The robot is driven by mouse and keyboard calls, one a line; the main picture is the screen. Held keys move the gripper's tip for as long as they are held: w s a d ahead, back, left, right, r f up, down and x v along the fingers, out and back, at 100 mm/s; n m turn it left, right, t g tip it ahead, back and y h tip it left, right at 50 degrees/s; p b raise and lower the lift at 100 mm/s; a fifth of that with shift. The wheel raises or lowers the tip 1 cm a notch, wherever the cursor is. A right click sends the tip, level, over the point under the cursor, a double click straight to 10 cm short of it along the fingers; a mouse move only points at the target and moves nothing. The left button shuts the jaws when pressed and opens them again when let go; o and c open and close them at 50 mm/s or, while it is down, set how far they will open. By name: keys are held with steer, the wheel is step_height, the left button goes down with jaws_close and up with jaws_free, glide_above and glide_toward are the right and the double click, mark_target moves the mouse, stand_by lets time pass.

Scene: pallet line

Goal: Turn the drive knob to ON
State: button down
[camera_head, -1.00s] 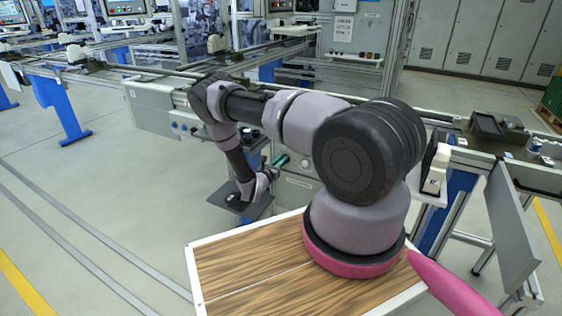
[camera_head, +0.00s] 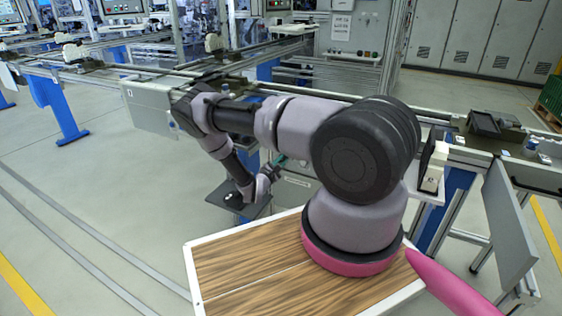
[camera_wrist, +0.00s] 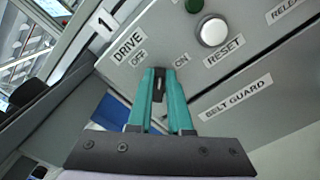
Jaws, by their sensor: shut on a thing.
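The drive knob (camera_wrist: 158,84) is a small dark piece on the grey control panel (camera_wrist: 170,48), below the DRIVE label (camera_wrist: 127,46). In the wrist view it sits between the OFF label (camera_wrist: 139,58) and the ON label (camera_wrist: 181,61). My gripper (camera_wrist: 160,78) has teal fingers closed around it, hiding most of it. I cannot tell exactly where the knob points. In the head view my gripper (camera_head: 279,161) reaches the panel's front under the line, and the knob is hidden there.
A white button (camera_wrist: 213,31) above the RESET label (camera_wrist: 224,51) and a green button (camera_wrist: 194,5) are close by on the panel. A BELT GUARD label (camera_wrist: 236,97) lies to the right of my fingers. The conveyor rail (camera_head: 120,68) runs above the panel.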

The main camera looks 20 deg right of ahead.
steer(key=shift+s+d+f+m, duration=0.1)
steer(key=shift+f+m, duration=0.15)
steer(key=shift+m, duration=1.15)
steer(key=shift+s+f+m, duration=0.1)
steer(key=shift+f+m, duration=0.1)
steer(key=shift+m, duration=1.2)
steer(key=shift+s+d+f+m, duration=0.1)
steer(key=shift+f+m, duration=0.15)
steer(key=shift+m, duration=1.15)
